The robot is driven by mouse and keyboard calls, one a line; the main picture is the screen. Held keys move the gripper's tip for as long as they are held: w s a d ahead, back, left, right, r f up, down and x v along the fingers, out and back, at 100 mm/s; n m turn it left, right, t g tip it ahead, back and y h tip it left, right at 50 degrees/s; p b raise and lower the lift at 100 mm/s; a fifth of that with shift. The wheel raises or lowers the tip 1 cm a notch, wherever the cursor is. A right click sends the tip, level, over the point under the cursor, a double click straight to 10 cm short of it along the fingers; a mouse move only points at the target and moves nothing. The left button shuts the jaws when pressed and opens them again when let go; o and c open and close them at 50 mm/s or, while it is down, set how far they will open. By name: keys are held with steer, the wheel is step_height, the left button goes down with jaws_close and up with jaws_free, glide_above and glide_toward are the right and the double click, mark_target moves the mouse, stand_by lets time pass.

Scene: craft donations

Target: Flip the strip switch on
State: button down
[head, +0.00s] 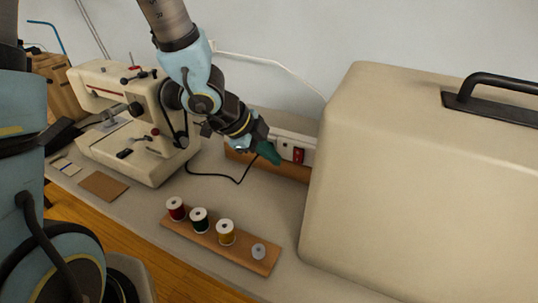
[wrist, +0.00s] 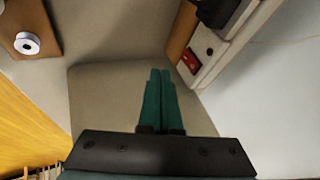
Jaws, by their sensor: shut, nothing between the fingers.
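The white power strip (head: 312,148) is fixed to a wooden block (head: 292,171) at the back of the table, and its right end is hidden by the beige case. Its red switch (head: 298,155) faces outward; I cannot tell which way it is tipped. In the wrist view the red switch (wrist: 190,62) is on the strip (wrist: 207,45), right of my fingertips. My gripper (head: 274,156) has green fingers, closed together and empty. In the head view they are just left of the switch, apparently not touching it. The wrist view shows the closed gripper (wrist: 160,72) too.
A large beige case (head: 400,190) with a black handle stands close on the right. A sewing machine (head: 125,120) stands on the left. A wooden rack (head: 235,251) with several thread spools lies in front. Grey tabletop (head: 225,190) is clear between them, apart from a black cord.

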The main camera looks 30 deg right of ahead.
mark_target(298, 156)
steer(key=w+d+f, duration=0.1)
steer(key=d+f, duration=0.4)
steer(key=d, duration=0.1)
steer(key=shift+w+d, duration=0.3)
steer(key=shift+w, duration=0.1)
steer(key=shift+w+d+f, duration=0.15)
steer(key=shift+p, duration=0.35)
